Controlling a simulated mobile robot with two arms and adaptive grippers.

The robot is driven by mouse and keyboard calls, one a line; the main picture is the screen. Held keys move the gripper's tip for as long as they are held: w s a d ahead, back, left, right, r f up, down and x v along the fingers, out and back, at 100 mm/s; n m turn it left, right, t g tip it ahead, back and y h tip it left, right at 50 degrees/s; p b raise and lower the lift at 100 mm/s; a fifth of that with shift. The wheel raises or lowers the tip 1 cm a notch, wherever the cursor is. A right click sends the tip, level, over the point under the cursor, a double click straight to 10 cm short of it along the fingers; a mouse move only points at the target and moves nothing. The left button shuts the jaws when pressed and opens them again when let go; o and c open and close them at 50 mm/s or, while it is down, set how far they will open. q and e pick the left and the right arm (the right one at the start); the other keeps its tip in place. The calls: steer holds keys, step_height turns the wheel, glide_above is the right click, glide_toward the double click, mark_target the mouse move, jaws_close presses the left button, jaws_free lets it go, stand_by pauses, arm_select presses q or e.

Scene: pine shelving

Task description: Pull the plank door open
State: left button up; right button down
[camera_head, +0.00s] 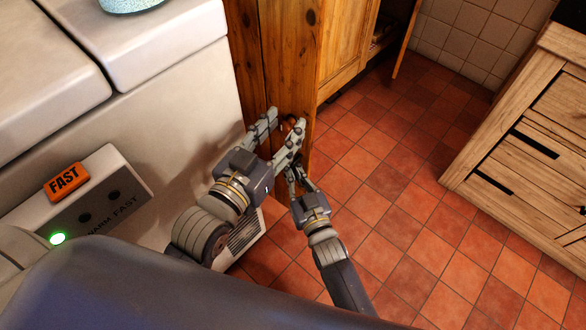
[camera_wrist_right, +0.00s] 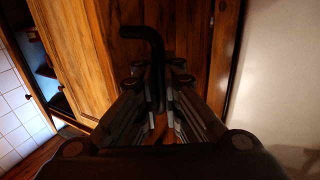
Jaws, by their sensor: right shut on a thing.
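The plank door (camera_head: 246,50) is knotty orange-brown pine at the upper middle of the head view. Its planks also fill the upper middle of the right wrist view (camera_wrist_right: 188,40). A dark bent handle (camera_wrist_right: 154,40) stands out from it there. My right gripper (camera_wrist_right: 158,95) is shut on this handle. In the head view, my right gripper (camera_head: 292,178) is low beside the wood, partly behind the left one, and the handle is hidden. My left gripper (camera_head: 277,132) has its fingers apart, close to the wood's lower part. I cannot tell whether the door stands ajar.
A pale appliance (camera_head: 170,100) stands close on the left. Another pine cupboard (camera_head: 345,45) is to the right, with a door (camera_head: 405,40) standing open. A wooden drawer unit (camera_head: 535,130) is at the far right. Red tiled floor (camera_head: 390,190) is clear between them.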

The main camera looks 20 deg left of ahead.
steer(key=shift+w+d, duration=0.15)
steer(key=shift+d, duration=0.15)
steer(key=c, duration=2)
jaws_free()
steer(key=shift+d+r, duration=0.1)
steer(key=v, duration=1.2)
